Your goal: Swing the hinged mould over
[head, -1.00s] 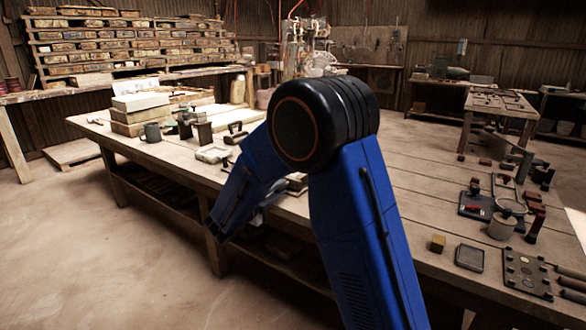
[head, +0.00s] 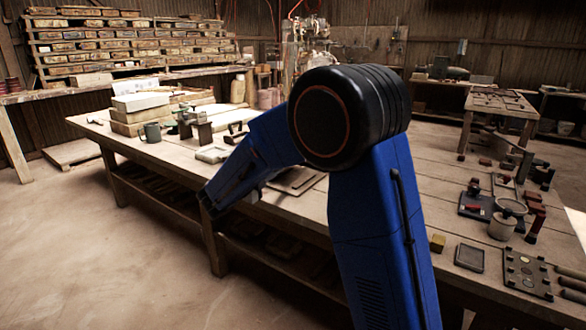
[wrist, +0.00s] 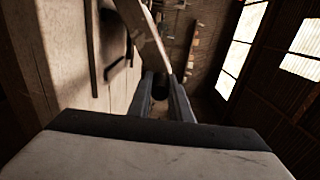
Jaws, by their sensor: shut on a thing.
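In the wrist view, the two grey fingers of my gripper (wrist: 162,98) are closed around a dark round handle (wrist: 160,85). A flat, pale plate, seemingly the hinged mould's swinging half (wrist: 147,32), rises from beside the fingertips, tilted off the table. Its hinge cannot be made out. In the head view, my blue arm hides most of the gripper and mould. Flat framed plates (head: 297,181) lie on the table just right of my forearm; I cannot tell whether they belong to the mould.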

